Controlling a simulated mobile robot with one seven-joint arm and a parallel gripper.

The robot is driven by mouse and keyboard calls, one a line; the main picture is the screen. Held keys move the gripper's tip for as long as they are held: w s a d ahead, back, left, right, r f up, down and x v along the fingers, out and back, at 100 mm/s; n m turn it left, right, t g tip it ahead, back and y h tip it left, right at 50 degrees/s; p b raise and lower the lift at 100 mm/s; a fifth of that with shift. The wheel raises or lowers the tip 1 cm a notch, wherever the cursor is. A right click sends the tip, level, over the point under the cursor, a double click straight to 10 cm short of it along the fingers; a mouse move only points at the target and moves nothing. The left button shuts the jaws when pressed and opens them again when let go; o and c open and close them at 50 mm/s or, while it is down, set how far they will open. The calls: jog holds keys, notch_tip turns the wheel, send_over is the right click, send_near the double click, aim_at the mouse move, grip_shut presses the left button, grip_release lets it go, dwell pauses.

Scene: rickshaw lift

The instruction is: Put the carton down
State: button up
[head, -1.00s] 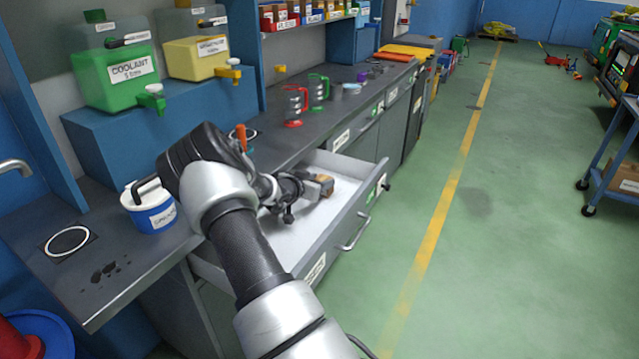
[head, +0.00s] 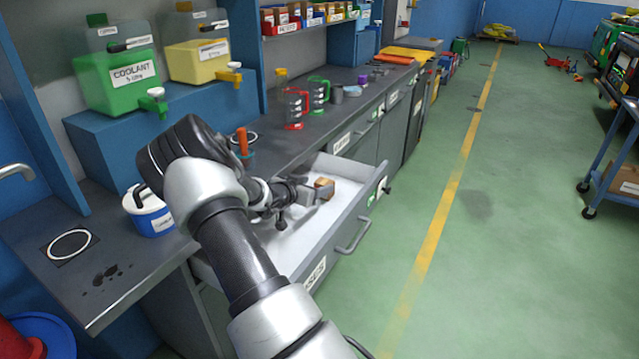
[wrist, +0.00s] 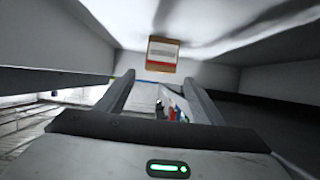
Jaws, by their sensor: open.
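The carton (head: 324,186), a small brown and orange box, sits inside the open drawer (head: 347,208) near its far end. In the wrist view the carton (wrist: 162,54) has a red band and a pale label and shows beyond the fingertips, apart from them. My gripper (head: 322,195) is inside the drawer close to the carton, partly overlapping it in the head view. In the wrist view my gripper (wrist: 159,80) is open, with nothing between its fingers. The carton's underside is hidden in the head view.
The drawer walls rise around my gripper. On the counter above stand a white and blue tub (head: 150,212), a red-handled jug (head: 295,108) and a green-handled jug (head: 318,94). The green floor (head: 440,290) to the right of the drawer is clear.

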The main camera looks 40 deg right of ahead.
jog(key=p+v, duration=0.1)
jog(key=v, duration=0.7)
jog(key=shift+a, duration=0.1)
